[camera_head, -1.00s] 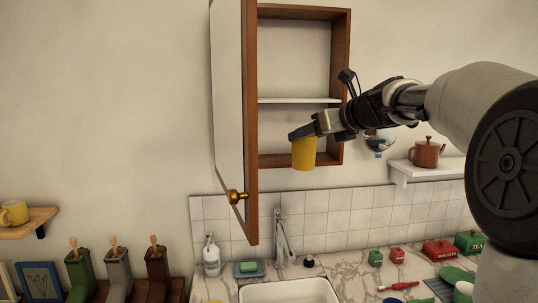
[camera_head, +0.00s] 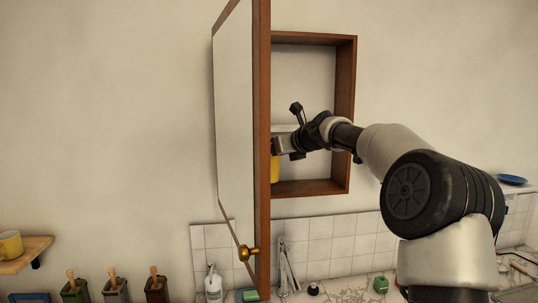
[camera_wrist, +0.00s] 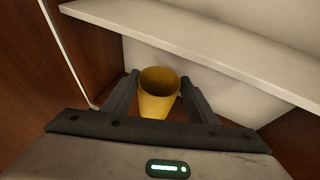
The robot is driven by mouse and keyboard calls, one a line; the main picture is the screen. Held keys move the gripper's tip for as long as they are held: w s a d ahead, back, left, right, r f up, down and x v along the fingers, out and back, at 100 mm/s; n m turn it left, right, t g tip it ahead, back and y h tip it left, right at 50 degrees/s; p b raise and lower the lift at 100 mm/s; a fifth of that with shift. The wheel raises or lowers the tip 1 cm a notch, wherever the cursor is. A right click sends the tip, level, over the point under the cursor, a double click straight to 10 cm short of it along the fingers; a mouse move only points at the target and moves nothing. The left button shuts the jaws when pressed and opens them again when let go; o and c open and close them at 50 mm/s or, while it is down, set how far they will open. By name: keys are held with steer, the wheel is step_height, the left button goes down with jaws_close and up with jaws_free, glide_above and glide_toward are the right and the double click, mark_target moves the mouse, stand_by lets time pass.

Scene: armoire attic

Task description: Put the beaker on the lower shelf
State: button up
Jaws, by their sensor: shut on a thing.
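The yellow beaker (camera_wrist: 158,96) is upright between the fingers of my gripper (camera_wrist: 160,90) in the wrist view. My gripper is shut on it. In the head view only a strip of the beaker (camera_head: 275,169) shows, as the open door and my gripper (camera_head: 277,148) cover the rest. The beaker is inside the wooden cabinet (camera_head: 346,115), below the white middle shelf (camera_wrist: 215,45). The cabinet's lower shelf (camera_head: 312,188) shows at the bottom in the head view. I cannot tell whether the beaker touches it.
The mirrored cabinet door (camera_head: 236,120) stands open, close to the left of my gripper, with a brass knob (camera_head: 248,253). The white shelf is just above the gripper. A soap bottle (camera_head: 213,285) and tap (camera_head: 288,268) are below.

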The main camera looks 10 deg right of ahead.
steer(key=shift+w+a+r+p, duration=0.15)
steer(key=shift+w+a, duration=0.1)
steer(key=shift+w, duration=0.3)
steer(key=shift+w+a+f+p, duration=0.1)
steer(key=shift+w+a+p, duration=0.1)
steer(key=shift+w, duration=0.35)
steer(key=shift+w+a+f, duration=0.1)
steer(key=shift+w+f, duration=0.05)
steer(key=shift+f, duration=1.6)
steer(key=shift+f+b, duration=0.1)
steer(key=shift+b, duration=0.2)
steer(key=o, duration=1.5)
steer(key=shift+s+d+r, duration=0.2)
steer(key=shift+s+d, duration=0.05)
steer(key=shift+s, duration=0.1)
steer(key=b+v, duration=0.3)
steer(key=v, duration=0.8)
steer(key=shift+s+a+r, duration=0.1)
steer(key=shift+s+r, duration=0.05)
steer(key=shift+r, duration=0.05)
